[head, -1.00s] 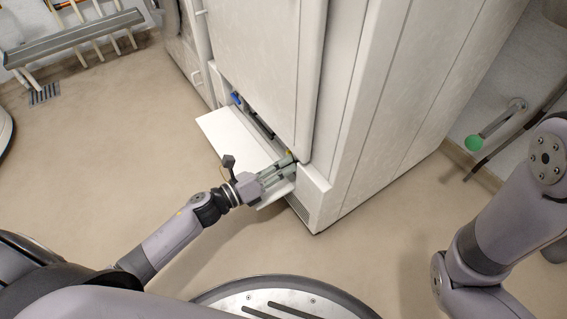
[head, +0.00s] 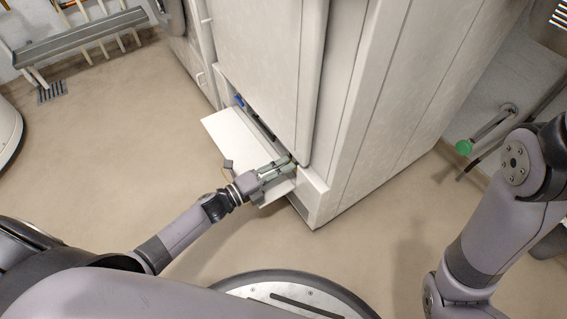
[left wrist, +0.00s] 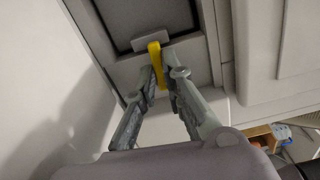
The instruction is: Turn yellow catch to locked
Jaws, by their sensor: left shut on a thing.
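The yellow catch (left wrist: 155,53) shows in the left wrist view as a short bar beside a grey tab (left wrist: 150,40), at the edge of a dark recessed panel (left wrist: 150,15). My left gripper (left wrist: 161,74) has its two fingertips on either side of the catch and is shut on it. In the head view my left gripper (head: 280,166) reaches into the low opening of the white cabinet, and the catch is hidden there. The right gripper is out of view; only my right arm shows at the right.
A white flap (head: 235,140) hangs open at the cabinet's base, beside and under my left gripper. The tall white cabinet (head: 360,110) stands behind it. A blue part (head: 239,100) sits inside the opening. The beige floor (head: 110,150) at left is clear.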

